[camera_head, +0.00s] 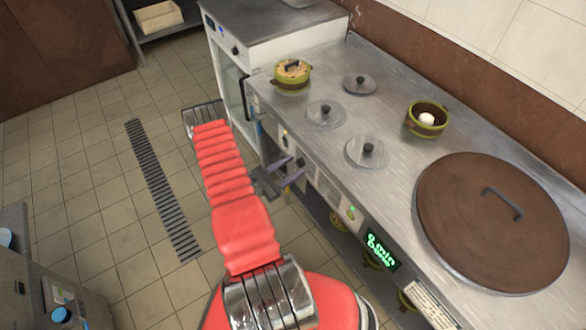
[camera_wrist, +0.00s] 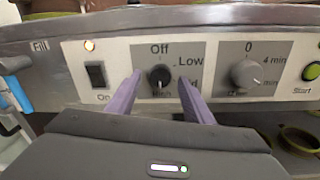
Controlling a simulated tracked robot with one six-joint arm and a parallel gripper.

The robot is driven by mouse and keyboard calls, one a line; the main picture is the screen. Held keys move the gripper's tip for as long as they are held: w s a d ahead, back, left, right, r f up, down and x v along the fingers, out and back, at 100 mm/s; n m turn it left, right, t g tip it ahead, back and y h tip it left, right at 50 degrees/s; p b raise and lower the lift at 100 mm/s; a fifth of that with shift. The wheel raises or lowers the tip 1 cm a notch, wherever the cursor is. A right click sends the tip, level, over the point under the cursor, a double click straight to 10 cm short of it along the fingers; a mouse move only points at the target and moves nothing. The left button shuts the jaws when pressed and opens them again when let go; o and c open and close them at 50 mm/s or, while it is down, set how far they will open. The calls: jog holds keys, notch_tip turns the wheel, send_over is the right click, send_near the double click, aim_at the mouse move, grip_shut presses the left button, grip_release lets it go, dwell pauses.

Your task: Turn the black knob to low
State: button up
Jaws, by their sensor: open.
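The black knob (camera_wrist: 159,77) is on the front panel, on a grey plate marked "Off" at the top and "Low" at the upper right; lower labels are partly hidden by my fingers. In the head view my gripper (camera_head: 286,171) is at the stove's front panel; the knob is hard to make out there.
Left of the knob are a black switch (camera_wrist: 96,75) and a lit orange lamp (camera_wrist: 89,46). Right of it are a grey timer knob (camera_wrist: 247,75) and a green start button (camera_wrist: 311,71). The stove top (camera_head: 385,185) carries lidded openings, green pots and a large brown lid (camera_head: 470,235).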

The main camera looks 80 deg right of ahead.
jog(key=shift+s+d, duration=0.25)
